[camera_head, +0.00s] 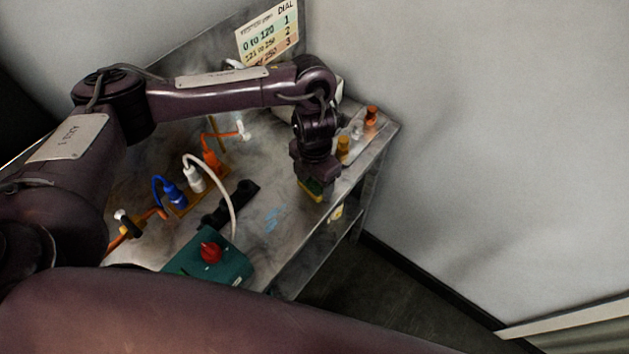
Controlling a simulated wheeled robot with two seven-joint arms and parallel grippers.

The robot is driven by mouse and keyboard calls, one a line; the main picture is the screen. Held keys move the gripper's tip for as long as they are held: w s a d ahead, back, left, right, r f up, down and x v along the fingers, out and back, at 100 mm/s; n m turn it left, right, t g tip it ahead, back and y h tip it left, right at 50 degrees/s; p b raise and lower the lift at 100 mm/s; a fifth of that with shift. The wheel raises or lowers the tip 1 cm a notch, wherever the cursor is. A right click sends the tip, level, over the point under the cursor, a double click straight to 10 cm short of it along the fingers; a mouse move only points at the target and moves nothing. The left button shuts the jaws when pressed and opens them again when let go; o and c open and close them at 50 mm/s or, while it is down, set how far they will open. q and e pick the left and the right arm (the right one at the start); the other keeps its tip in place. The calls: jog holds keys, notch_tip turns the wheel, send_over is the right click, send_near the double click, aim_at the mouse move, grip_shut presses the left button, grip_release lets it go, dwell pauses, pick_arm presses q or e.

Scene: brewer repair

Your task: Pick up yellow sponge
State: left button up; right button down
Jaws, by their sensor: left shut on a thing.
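The yellow sponge (312,195) is a small yellow block with a dark green layer, near the right edge of the metal table. My left gripper (313,182) points down over it and is shut on it. The gripper hides most of the sponge's top. I cannot tell whether the sponge touches the table. My right gripper is not in view.
A green box with a red knob (210,252) sits at the front. Blue (174,192), white (194,178) and orange (211,160) plugs stand left of the gripper. Small orange bottles (370,118) stand at the right back corner. A dial chart (268,35) stands behind.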

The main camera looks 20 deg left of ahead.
pick_arm(q)
jog(key=shift+w+r, duration=0.1)
jog(key=shift+r, duration=0.45)
notch_tip(320, 180, up, 19)
jog(key=p, duration=0.1)
jog(key=o, duration=0.3)
jog(key=shift+c, duration=1.1)
jog(key=shift+f, duration=0.1)
